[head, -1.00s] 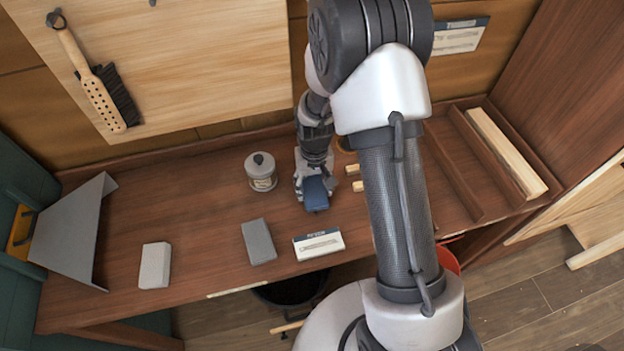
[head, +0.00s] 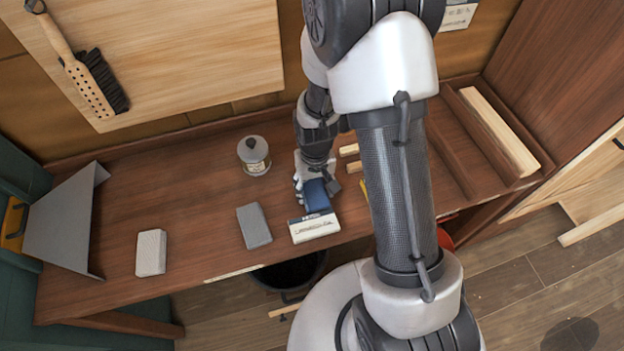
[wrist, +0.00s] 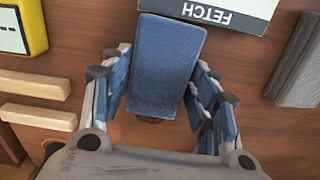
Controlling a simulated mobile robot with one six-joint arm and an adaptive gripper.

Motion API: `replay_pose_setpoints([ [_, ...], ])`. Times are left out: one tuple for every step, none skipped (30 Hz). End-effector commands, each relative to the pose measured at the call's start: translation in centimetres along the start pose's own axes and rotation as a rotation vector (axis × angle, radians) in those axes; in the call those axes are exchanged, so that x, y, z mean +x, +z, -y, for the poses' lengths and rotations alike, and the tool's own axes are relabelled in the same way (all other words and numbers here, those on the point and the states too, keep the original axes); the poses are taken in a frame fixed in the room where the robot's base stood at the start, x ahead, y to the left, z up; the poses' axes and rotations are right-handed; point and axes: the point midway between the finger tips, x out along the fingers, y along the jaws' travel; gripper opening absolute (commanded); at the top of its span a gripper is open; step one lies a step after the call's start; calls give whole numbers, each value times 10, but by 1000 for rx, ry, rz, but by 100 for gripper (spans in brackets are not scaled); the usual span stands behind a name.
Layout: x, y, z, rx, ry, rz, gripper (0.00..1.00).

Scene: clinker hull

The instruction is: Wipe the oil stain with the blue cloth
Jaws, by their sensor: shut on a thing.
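My gripper (head: 317,182) is shut on the blue cloth (head: 318,198), a folded block-like pad, low over the bench and close to a white and dark-blue card. In the wrist view the blue cloth (wrist: 166,65) sits between the two fingers of my gripper (wrist: 160,92), its far end by the card lettered FETCH. I cannot tell whether the cloth touches the bench. A small dark brown patch (wrist: 152,119) shows at the cloth's near edge; I cannot tell whether it is the oil stain or shadow. No other stain is clear.
The card (head: 315,229) lies at the bench's front edge. A grey block (head: 254,226), a pale block (head: 151,253) and a lidded jar (head: 254,156) stand left. Wooden sticks (wrist: 36,84) and a yellow item (wrist: 33,27) lie on the other side. The bench's left middle is clear.

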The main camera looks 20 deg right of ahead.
Motion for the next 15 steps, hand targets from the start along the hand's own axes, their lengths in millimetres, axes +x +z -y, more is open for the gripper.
replay_pose_setpoints([
  [0,5,0,0,0,1,35],
  [0,7,0,0,0,1,35],
  [0,10,-1,0,0,2,35],
  [0,11,-1,0,0,1,35],
  [-1,12,-1,0,0,1,35],
  [-1,12,-1,0,0,0,35],
  [-1,13,-1,0,0,-1,35],
  [0,13,-1,0,0,-1,35],
  [1,13,-1,0,0,-2,35],
  [3,13,-1,0,0,-2,35],
  [3,13,-1,0,0,-2,35],
  [3,12,-1,0,0,-2,36],
  [3,10,-1,0,0,-2,36],
  [3,9,0,0,0,-1,36],
  [4,6,0,0,0,-2,32],
])
